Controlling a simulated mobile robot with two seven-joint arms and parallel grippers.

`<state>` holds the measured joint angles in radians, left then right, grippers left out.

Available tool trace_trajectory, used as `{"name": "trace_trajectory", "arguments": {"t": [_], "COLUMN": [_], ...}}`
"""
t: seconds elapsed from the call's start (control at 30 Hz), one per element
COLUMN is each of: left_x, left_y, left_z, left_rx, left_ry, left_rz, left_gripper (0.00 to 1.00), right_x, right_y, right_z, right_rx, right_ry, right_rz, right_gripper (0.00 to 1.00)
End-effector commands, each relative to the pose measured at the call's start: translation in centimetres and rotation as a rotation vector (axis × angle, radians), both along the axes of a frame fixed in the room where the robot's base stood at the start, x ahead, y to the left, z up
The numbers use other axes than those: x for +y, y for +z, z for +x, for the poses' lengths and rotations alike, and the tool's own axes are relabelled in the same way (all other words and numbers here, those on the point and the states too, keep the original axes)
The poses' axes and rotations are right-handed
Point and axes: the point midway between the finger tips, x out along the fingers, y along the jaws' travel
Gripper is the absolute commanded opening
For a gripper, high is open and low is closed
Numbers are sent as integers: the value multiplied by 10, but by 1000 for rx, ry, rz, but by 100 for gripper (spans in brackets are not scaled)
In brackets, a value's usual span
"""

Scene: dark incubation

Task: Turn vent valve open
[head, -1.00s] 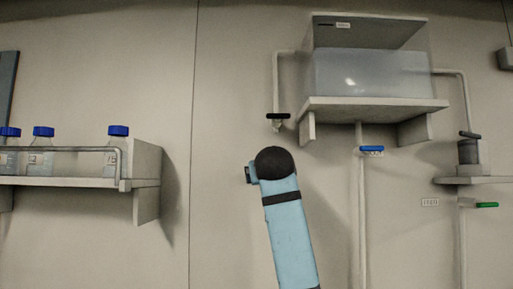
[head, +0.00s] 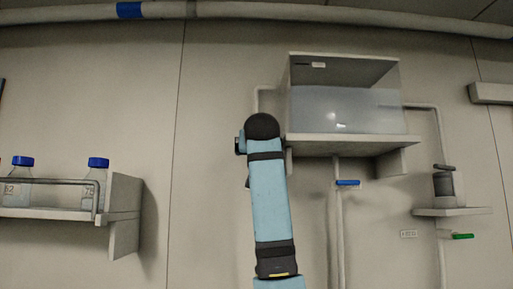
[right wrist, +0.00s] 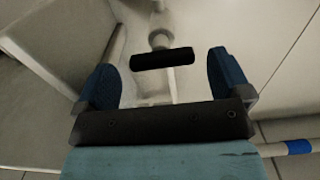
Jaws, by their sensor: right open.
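A black bar-shaped valve handle (right wrist: 163,59) on a pale pipe fitting shows in the right wrist view. My right gripper (right wrist: 160,72) is open, with one blue-padded finger to each side of the handle. The handle lies just beyond or level with the fingertips; I cannot tell which, and no contact shows. In the head view my right arm covers this handle, and only its pale pipe (head: 258,100) shows above the arm. My left gripper is not in view.
A clear tank (head: 345,108) sits on a wall shelf (head: 350,143) right of my arm. A blue handle (head: 347,182) is below it, a green handle (head: 462,236) farther right. Bottles (head: 97,165) stand on a left shelf (head: 125,195).

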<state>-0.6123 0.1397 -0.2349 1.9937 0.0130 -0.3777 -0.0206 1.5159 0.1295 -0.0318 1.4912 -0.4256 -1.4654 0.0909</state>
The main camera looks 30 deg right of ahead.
Motion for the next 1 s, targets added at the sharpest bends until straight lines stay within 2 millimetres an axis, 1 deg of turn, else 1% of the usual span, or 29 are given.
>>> {"name": "trace_trajectory", "arguments": {"t": [0.03, 0.1, 0.23, 0.4, 0.63, 0.67, 0.7, 0.87, 1.0], "left_x": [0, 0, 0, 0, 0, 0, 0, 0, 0], "left_y": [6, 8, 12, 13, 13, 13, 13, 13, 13], "left_z": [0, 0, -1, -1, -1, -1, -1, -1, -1], "left_rx": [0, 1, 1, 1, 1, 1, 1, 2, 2], "left_ry": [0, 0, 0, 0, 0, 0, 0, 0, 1], "left_rz": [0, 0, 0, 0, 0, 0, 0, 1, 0], "left_gripper": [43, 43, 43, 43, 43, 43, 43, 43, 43], "right_x": [-5, -11, -19, -23, -23, -23, -23, -23, -23], "right_y": [2, 2, 1, 0, -1, -1, -1, -1, 0], "right_z": [9, 18, 31, 38, 38, 38, 38, 38, 38], "right_rx": [3, 2, 3, 0, 0, 0, 0, 0, 1], "right_ry": [-1, -1, -1, 0, 0, 0, 0, 0, 0], "right_rz": [1, 0, -1, 0, 0, 0, 0, 0, -2], "right_gripper": [96, 96, 96, 96, 96, 93, 84, 48, 46]}}
